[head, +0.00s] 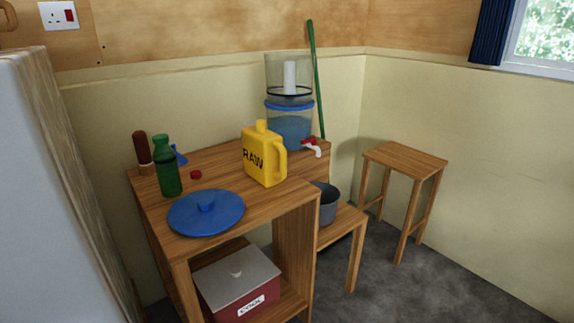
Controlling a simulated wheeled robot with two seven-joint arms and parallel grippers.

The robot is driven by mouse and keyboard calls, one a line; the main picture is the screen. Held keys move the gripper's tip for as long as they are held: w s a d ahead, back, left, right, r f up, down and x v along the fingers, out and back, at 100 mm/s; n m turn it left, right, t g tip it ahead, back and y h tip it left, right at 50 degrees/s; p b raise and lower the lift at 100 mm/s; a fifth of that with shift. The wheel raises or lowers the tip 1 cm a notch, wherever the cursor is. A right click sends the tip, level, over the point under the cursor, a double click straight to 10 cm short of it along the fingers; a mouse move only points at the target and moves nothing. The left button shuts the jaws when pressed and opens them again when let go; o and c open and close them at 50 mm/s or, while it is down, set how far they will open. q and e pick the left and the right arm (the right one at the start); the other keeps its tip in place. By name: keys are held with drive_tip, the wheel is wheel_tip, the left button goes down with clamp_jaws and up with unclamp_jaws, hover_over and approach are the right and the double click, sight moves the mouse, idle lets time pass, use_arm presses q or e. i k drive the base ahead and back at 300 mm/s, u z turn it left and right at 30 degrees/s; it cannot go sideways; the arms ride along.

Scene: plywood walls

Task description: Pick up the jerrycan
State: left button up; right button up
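A yellow jerrycan (264,155) with "RAW" in dark letters stands upright on the wooden table (228,207), near its right side. Its cap is on top and its handle faces right. Nothing covers it from this side. Neither of my grippers shows in the head view.
A water dispenser (289,105) with a red and white tap stands behind the jerrycan. A blue lid (206,213), a green bottle (166,166), a brown bottle (142,152) and a red cap (196,175) are on the table's left. A grey bucket (328,203) and a stool (405,162) are right.

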sight(264, 154)
drive_tip(key=z, duration=0.15)
drive_tip(key=k, duration=0.35)
drive_tip(key=z, duration=0.95)
drive_tip(key=i, duration=0.95)
drive_tip(key=u, duration=0.55)
